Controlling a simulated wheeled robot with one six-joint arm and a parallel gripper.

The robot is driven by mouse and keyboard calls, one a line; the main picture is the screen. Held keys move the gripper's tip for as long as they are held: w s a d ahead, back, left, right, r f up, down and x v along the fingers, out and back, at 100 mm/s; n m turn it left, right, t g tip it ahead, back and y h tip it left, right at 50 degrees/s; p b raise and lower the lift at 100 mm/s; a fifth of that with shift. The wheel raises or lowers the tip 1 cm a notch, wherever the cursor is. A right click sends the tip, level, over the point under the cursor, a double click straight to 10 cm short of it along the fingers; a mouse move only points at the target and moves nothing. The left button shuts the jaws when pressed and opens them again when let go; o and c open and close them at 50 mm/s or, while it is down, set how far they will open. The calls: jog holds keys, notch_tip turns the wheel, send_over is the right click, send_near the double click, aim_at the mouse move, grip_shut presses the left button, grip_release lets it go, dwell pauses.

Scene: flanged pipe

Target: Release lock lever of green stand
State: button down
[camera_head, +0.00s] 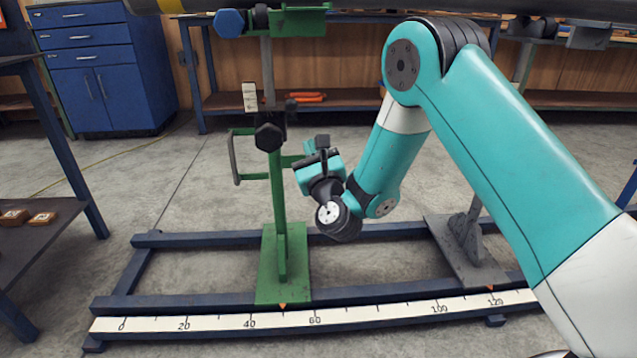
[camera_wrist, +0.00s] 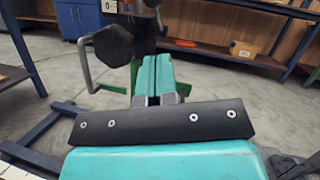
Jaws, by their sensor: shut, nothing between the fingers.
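The green stand (camera_head: 280,200) stands upright on the blue floor frame, left of my gripper. It carries a black knob (camera_head: 268,136) on its post and a grey bent handle (camera_head: 234,160) on a green side bracket at its left. The wrist view also shows the black knob (camera_wrist: 114,42) and grey handle (camera_wrist: 88,65), left of the fingers. I cannot tell for certain which part is the lock lever. My gripper (camera_wrist: 155,78) is shut and empty, its teal fingers together close to the stand. Whether the fingers touch the stand is unclear. My wrist hides part of the stand's right side.
A large pipe (camera_head: 400,6) runs across the top. A grey stand (camera_head: 468,245) is at the right on the same blue frame, behind a numbered scale (camera_head: 380,311). A dark table (camera_head: 35,235) is at the left. Open floor lies behind the frame.

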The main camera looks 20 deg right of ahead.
jog(key=shift+v, duration=2.25)
jog(key=shift+r, duration=0.2)
jog(key=s+a+r+n+g+y+p, duration=0.1)
jog(key=s+a+r+n+g+y, duration=0.35)
jog(key=n, duration=0.55)
jog(key=s+a+r+n+g+y+p, duration=0.2)
jog(key=s+a+r+n+g+y, duration=0.25)
jog(key=n, duration=0.65)
jog(key=s+d+r+n+g+h+p, duration=0.1)
jog(key=s+d+n+g+h, duration=0.15)
jog(key=s+n+g, duration=0.6)
jog(key=s+d+n+g+h+p, duration=0.2)
jog(key=s+d+n+g, duration=0.15)
jog(key=s+n, duration=0.85)
jog(key=s+r+m+p, duration=0.1)
jog(key=r+p, duration=1.7)
jog(key=r, duration=0.1)
jog(key=s+r+m+p, duration=0.1)
jog(key=s+r+p, duration=0.1)
jog(key=r+p, duration=1.7)
jog(key=shift+s+d+g+h, duration=0.2)
jog(key=shift+s+g+h, duration=0.1)
jog(key=shift+h, duration=0.05)
